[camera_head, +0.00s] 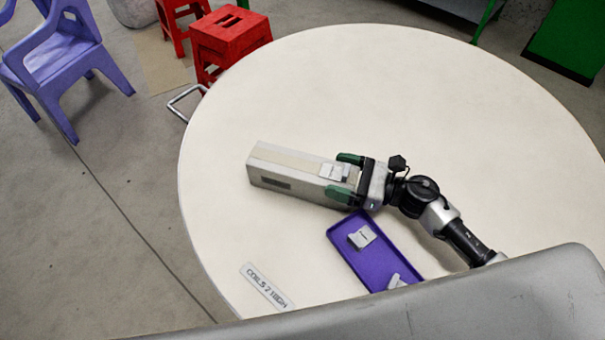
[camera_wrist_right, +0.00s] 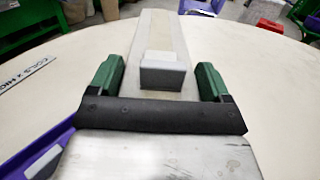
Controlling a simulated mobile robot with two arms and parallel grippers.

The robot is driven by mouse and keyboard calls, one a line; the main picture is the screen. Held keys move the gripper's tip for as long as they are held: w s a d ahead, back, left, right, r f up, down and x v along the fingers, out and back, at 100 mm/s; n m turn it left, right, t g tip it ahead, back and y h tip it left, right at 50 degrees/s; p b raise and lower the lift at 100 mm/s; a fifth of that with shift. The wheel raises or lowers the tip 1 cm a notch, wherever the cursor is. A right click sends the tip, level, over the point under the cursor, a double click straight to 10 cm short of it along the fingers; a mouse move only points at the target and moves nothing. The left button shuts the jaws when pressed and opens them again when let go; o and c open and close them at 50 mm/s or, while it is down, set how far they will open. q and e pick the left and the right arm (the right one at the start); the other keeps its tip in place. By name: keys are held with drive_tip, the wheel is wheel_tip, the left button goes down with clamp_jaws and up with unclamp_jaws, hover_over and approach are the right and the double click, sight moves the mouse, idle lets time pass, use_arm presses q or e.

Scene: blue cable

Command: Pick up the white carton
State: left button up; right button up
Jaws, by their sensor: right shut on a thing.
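The white carton (camera_head: 285,167) is a long greyish-white box lying on its side above or on the round table; I cannot tell whether it touches the top. My right gripper (camera_head: 350,176) has its green fingers on both sides of the carton's right end and is shut on it. In the right wrist view the carton (camera_wrist_right: 163,35) runs away from me between the fingers of the gripper (camera_wrist_right: 160,82). A small pale grey block (camera_head: 334,171) sits on the carton's top near the fingers. My left gripper is not in view.
A purple tray (camera_head: 350,262) with small pale pieces (camera_head: 361,237) lies just below the gripper. A label strip reading "COILS 2 HIGH" (camera_head: 266,287) is near the table's front edge. The round table (camera_head: 400,90) is clear behind. Red stools (camera_head: 230,35) and a purple chair (camera_head: 65,60) stand left.

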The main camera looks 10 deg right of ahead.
drive_tip(key=shift+r, duration=0.15)
drive_tip(key=shift+c, duration=0.3)
drive_tip(key=shift+r, duration=0.1)
